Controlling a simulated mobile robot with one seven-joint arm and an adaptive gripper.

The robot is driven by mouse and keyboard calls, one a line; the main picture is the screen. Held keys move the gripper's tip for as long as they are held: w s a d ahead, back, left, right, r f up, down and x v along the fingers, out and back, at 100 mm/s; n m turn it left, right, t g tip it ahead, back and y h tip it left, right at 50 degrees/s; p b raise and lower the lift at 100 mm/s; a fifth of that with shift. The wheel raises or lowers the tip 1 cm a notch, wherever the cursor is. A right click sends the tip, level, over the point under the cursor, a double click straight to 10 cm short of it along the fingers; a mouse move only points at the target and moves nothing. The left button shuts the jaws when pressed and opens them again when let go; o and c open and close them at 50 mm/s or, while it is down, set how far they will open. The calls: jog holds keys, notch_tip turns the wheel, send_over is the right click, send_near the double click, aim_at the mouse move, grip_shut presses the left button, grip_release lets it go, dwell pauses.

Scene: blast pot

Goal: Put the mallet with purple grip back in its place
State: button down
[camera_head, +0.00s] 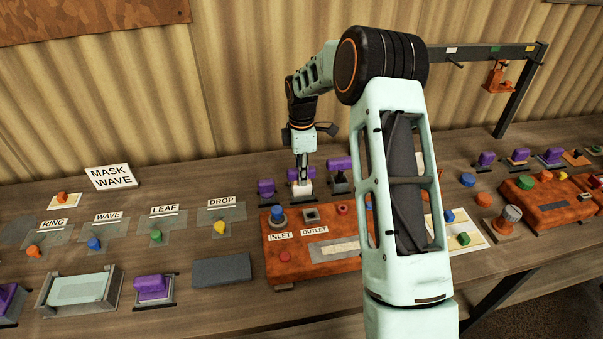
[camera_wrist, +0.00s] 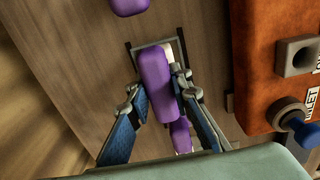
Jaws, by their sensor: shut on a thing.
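My gripper (camera_head: 303,163) is down at the row of purple-gripped tools behind the orange panel. It is shut on the middle purple grip (camera_head: 294,174), above a white block (camera_head: 301,189). In the wrist view, my fingers (camera_wrist: 160,92) flank this purple grip (camera_wrist: 154,72), which is over a dark frame (camera_wrist: 130,58) with a pale part at its end. Whether it touches the frame is unclear. One purple-gripped tool (camera_head: 266,187) stands to its left and another (camera_head: 340,163) to its right. I cannot tell which one is the mallet.
The orange panel (camera_head: 285,250) with INLET and OUTLET knobs is close in front. My arm hides part of the bench. A dark overhead frame (camera_head: 520,88) stands at the right. A MASK WAVE sign (camera_head: 110,177) and labelled plates are at the left. Bare wood lies behind the plates.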

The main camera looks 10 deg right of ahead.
jog(key=shift+f, duration=0.15)
jog(key=c, duration=1.7)
grip_release()
jog(key=shift+o, duration=0.2)
notch_tip(320, 180, up, 12)
jog(key=shift+r, duration=0.1)
jog(key=shift+d, duration=0.1)
